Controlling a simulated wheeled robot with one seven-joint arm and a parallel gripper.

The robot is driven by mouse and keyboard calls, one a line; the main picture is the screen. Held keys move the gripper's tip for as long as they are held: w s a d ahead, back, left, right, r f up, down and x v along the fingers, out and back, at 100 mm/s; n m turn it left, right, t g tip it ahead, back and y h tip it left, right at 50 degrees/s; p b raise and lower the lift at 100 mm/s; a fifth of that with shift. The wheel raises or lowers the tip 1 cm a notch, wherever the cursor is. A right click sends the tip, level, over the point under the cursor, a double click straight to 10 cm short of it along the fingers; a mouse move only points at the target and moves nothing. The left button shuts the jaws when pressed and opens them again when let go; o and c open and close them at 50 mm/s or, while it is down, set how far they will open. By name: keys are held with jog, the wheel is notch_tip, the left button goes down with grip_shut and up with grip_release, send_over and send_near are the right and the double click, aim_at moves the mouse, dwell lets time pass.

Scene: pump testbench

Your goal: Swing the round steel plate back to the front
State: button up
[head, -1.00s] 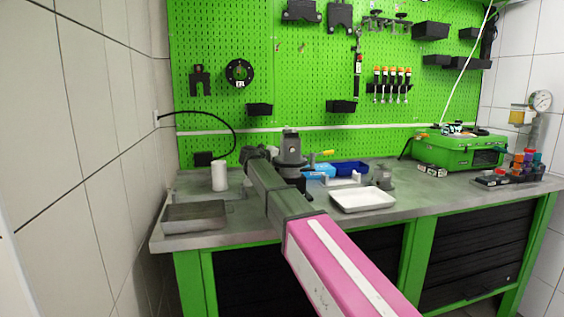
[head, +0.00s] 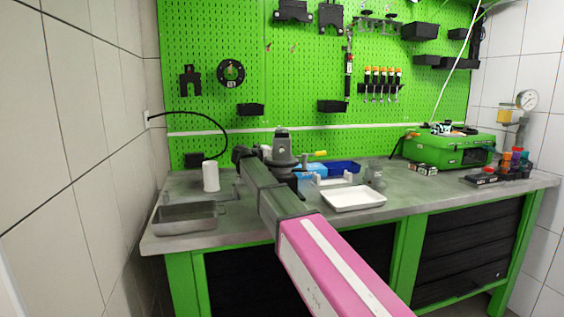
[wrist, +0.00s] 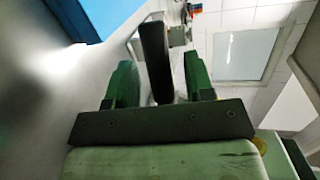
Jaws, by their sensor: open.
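A grey metal fixture with a domed top (head: 283,148) stands on the workbench, left of its middle. The round steel plate cannot be clearly made out in the head view. My gripper (head: 240,154) is beside the fixture's left side, small and partly hidden by my own arm. In the wrist view, the two green fingers of my gripper (wrist: 160,82) stand apart. A dark, narrow piece (wrist: 154,58) stands upright between them, with gaps visible on both sides. It may be the plate seen edge-on; I cannot tell for sure.
A white cylinder (head: 211,177) and a grey metal tray (head: 185,218) are to the left on the workbench (head: 225,232). A white tray (head: 353,199) and blue bin (head: 343,168) lie to the right. A green case (head: 450,152) stands farther right.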

jog(key=v, duration=1)
